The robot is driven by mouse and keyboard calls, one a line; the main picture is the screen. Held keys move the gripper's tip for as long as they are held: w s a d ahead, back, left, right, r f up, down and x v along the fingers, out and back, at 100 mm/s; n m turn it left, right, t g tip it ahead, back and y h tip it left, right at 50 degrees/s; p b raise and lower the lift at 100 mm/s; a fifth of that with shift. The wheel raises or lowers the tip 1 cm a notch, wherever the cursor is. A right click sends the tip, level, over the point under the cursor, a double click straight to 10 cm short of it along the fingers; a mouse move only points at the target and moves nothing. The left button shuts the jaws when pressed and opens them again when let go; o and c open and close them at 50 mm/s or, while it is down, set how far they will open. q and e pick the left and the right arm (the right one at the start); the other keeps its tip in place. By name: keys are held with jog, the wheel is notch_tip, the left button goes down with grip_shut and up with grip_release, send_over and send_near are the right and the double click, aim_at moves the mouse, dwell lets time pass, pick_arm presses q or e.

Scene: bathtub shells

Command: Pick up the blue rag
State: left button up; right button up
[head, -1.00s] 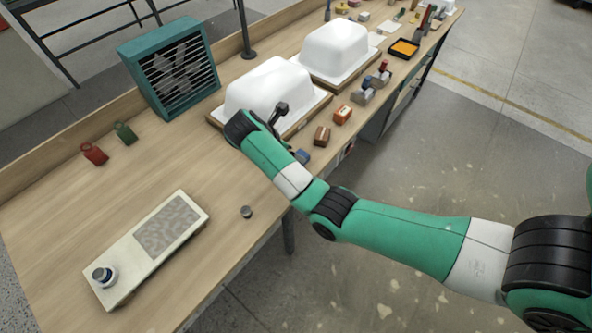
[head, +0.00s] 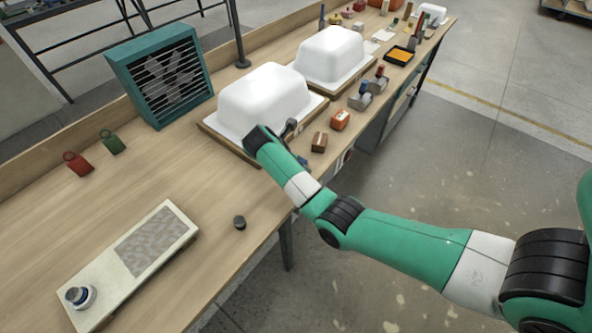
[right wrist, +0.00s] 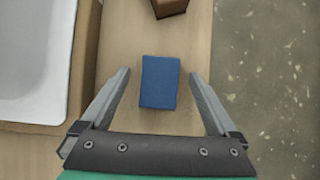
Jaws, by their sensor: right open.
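The blue rag (right wrist: 159,82) is a small folded block lying on the wooden bench, seen from above in the right wrist view. My right gripper (right wrist: 160,74) is open, with one finger on each side of the rag and a gap on both sides. I cannot tell how far above the bench the fingertips are. In the head view only a small blue part of the rag (head: 303,162) shows beside my right arm, which hides most of it. My left gripper is not in view.
A white tub shell (head: 262,100) on a wooden board stands left of the rag. A brown block (head: 319,142) lies just beyond it, and an orange-red block (head: 340,120) farther on. The bench edge is close on the right.

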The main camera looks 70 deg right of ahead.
jog(key=shift+d+f, duration=0.2)
jog(key=shift+f, duration=0.2)
jog(key=shift+r, duration=0.1)
jog(key=c, duration=1.4)
jog(key=shift+c, duration=0.2)
jog(key=shift+r+p, duration=0.5)
jog(key=shift+r, duration=0.1)
notch_tip(320, 180, up, 3)
jog(key=shift+s+a+f+p, duration=0.1)
jog(key=shift+p, duration=0.9)
jog(key=s+a+r+p, duration=0.9)
jog(key=s+p, duration=0.1)
jog(key=p, duration=0.6)
jog(key=shift+a, duration=0.25)
